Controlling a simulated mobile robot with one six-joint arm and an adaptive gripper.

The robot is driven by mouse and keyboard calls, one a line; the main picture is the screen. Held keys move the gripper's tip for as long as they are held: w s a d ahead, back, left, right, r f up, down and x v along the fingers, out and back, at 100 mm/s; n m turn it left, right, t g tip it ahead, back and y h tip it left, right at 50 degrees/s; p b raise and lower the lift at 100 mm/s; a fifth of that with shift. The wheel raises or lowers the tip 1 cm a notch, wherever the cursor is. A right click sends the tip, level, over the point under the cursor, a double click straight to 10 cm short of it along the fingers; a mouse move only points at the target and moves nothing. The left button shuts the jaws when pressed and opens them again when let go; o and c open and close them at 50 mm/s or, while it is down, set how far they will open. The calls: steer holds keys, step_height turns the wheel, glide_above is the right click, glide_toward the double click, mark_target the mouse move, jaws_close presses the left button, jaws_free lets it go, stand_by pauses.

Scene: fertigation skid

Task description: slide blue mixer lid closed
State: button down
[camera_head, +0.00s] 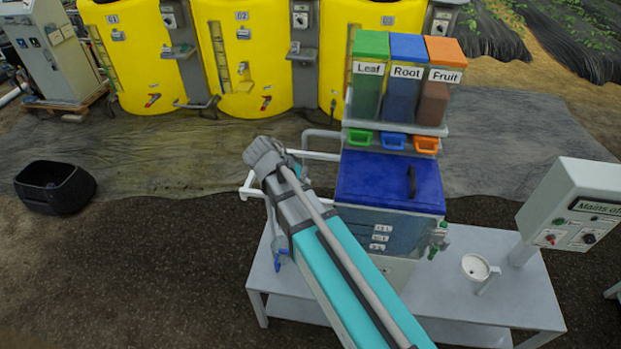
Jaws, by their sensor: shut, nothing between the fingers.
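The blue mixer lid (375,178) lies flat on top of the mixer, in the middle right of the head view. A dark upright handle (411,184) stands near its right side. The lid appears to cover the visible top of the mixer, and I see no clear opening. The mixer body (405,232) below has a blue front with several small white labels. My teal and grey arm crosses in front of its left lower part and hides it. I cannot make out my gripper or its fingers in this view.
Green, blue and orange hoppers marked Leaf (368,90), Root (405,95) and Fruit (438,98) stand behind the lid, with small coloured trays below. The grey table (510,310) holds a white cup (475,267) and a control box (575,220). A black crate (55,187) lies left.

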steer(key=shift+p+v, duration=0.85)
steer(key=shift+v, duration=0.55)
